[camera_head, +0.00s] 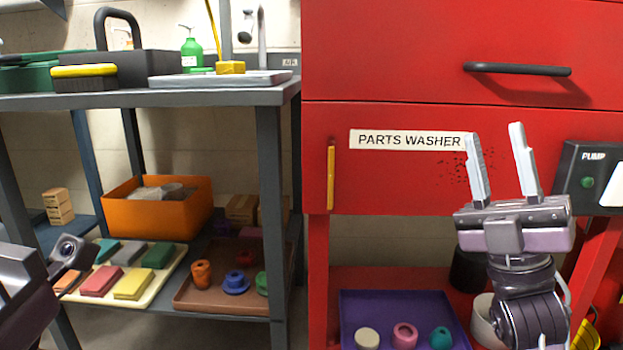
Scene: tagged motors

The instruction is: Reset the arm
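My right gripper (502,165) points up in front of the red parts washer (400,60). Its two pale fingers are spread apart with nothing between them. My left arm shows only in part at the lower left edge, in front of the grey bench. Its fingertips cannot be made out, so its opening is unclear. No tagged motor can be clearly identified in this view.
A grey bench (200,97) stands at left. Its lower shelf holds an orange bin (190,212), a cream tray (165,268) of coloured blocks and a brown tray (200,303). A purple tray (375,310) sits under the washer. A pump box (593,165) is close right of my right gripper.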

